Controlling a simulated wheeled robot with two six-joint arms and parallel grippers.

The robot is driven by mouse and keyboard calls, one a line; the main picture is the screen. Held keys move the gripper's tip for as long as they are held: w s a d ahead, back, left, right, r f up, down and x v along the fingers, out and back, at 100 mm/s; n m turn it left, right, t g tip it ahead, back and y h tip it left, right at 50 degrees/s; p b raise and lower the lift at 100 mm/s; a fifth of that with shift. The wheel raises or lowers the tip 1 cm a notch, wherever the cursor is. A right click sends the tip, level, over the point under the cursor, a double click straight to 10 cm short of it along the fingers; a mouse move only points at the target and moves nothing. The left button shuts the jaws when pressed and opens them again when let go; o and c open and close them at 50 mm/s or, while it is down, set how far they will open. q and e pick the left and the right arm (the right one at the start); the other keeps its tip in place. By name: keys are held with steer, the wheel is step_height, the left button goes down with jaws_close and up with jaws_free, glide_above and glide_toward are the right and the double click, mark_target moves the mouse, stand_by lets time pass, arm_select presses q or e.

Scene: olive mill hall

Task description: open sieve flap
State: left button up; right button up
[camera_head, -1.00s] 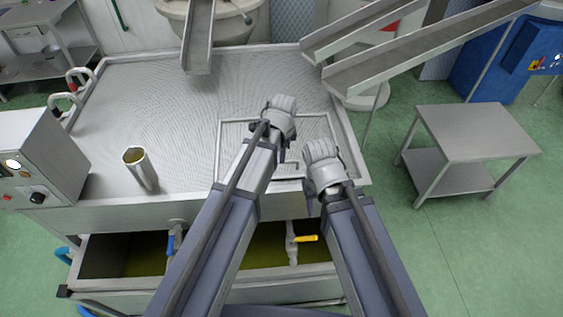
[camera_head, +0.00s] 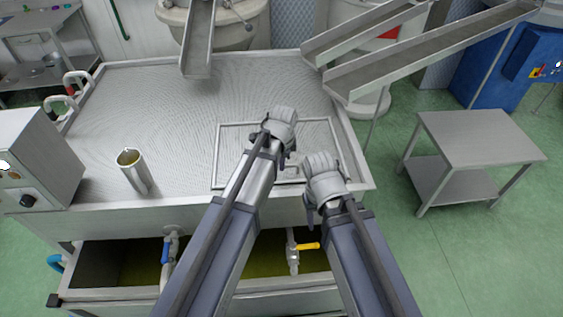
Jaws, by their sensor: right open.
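The sieve flap (camera_head: 231,160) is a framed rectangular panel set flush in the perforated metal top of the big steel vat, near its front right. It lies flat and looks closed. A small handle (camera_head: 289,174) shows near its front edge, partly hidden between my arms. My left gripper (camera_head: 281,122) is over the middle of the flap; its fingertips point away from me, so its opening is hidden. My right gripper (camera_head: 321,166) is open over the flap's front right corner, close beside the handle. I cannot tell whether either gripper touches the flap.
A metal cup (camera_head: 137,178) stands on the vat top at left, near a control box (camera_head: 38,160). Chutes (camera_head: 198,45) reach over the back edge. Below the front edge are valves with blue and yellow (camera_head: 308,246) levers. A steel side table (camera_head: 478,137) stands at right.

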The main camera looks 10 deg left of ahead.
arm_select(q)
jaws_close()
stand_by(0.8)
steer(key=shift+r, duration=0.1)
